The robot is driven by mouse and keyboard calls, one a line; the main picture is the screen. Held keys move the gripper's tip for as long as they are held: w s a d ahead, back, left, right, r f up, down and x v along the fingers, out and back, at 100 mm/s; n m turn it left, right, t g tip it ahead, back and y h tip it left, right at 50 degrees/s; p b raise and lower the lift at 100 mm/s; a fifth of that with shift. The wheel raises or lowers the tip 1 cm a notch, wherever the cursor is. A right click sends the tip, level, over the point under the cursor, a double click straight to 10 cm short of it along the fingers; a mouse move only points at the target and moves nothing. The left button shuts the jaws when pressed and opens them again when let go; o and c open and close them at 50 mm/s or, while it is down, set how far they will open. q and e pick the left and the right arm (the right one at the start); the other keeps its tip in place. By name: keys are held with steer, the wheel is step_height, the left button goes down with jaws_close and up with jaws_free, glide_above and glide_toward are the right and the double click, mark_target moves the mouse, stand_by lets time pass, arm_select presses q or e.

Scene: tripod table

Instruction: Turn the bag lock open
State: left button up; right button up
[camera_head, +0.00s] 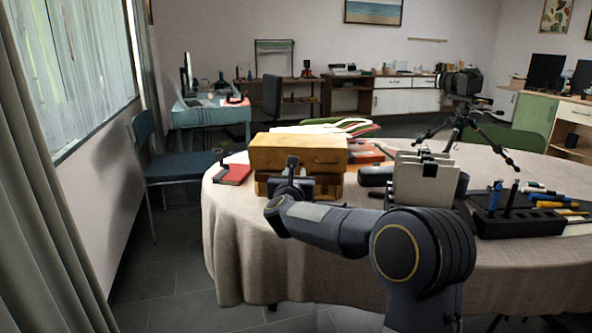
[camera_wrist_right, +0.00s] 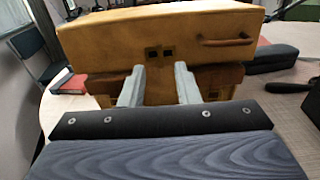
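A mustard-yellow case-like bag (camera_head: 298,150) stands on the round table, on top of a similar brown-yellow piece (camera_head: 262,187). In the right wrist view the bag (camera_wrist_right: 100,48) fills the upper part, with a brown handle on its front. A small dark lock with two square parts (camera_wrist_right: 160,52) sits on its front face. My right gripper (camera_wrist_right: 158,84) is open and empty, its two pale fingers pointing at the bag's front, just below the lock in that view. In the head view my right gripper (camera_head: 293,168) hides part of the front. My left gripper is not in view.
The table (camera_head: 245,240) also holds a red book (camera_head: 235,173) left of the bag. Upright pale folders (camera_head: 424,182), a tripod with a camera (camera_head: 460,100) and a dark pen holder (camera_head: 520,222) stand to the right. A chair (camera_head: 175,165) is at left.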

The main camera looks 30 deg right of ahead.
steer(key=x, duration=0.4)
steer(key=shift+w+d, duration=0.2)
steer(key=shift+w, duration=0.1)
steer(key=shift+c, duration=0.3)
jaws_close()
